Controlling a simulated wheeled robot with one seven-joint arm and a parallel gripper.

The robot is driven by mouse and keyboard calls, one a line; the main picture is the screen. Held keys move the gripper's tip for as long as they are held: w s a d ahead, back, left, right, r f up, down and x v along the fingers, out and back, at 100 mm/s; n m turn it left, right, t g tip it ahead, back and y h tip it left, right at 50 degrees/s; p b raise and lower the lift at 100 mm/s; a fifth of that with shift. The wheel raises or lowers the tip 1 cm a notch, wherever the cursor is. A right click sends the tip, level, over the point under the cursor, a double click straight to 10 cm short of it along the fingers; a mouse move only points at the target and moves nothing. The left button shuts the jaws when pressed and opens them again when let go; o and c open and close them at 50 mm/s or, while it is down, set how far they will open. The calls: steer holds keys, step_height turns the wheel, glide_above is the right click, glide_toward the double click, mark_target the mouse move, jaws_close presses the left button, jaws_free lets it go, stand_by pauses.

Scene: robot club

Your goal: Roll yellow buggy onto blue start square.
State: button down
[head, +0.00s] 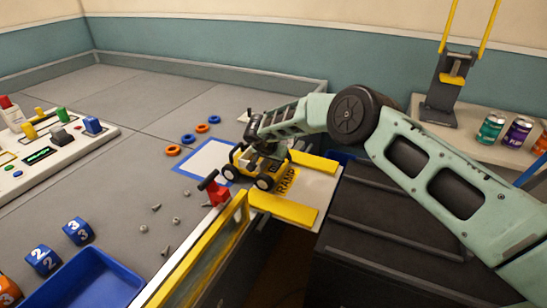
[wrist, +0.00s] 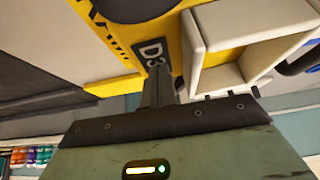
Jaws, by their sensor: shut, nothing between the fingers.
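The yellow buggy (head: 246,163) has dark wheels and stands at the table end of the ramp, with its front wheels beside the blue start square (head: 203,158). That square is a blue outline around a pale middle, and the buggy hides part of its right side. My gripper (wrist: 158,82) is shut and empty, its fingers close against the buggy's yellow body (wrist: 115,32) by a dark "D3" plate. I cannot tell whether they touch. In the head view my arm reaches from the right, and its wrist hides the fingertips behind the buggy.
The ramp (head: 306,185) has yellow side rails. A red clamp-like piece (head: 213,190) stands at the table edge near the buggy. Orange and blue rings (head: 187,138) lie beyond the square. Loose screws and nuts (head: 167,222), a blue tray (head: 85,283) and number cubes (head: 77,231) lie nearer.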

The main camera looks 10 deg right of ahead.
steer(key=shift+s+d+r+p, duration=0.2)
steer(key=shift+d+r+p, duration=0.05)
steer(key=shift+r+p, duration=0.5)
steer(key=shift+r, duration=0.1)
step_height(320, 180, up, 9)
steer(key=p, duration=0.6)
steer(key=shift+w, duration=0.1)
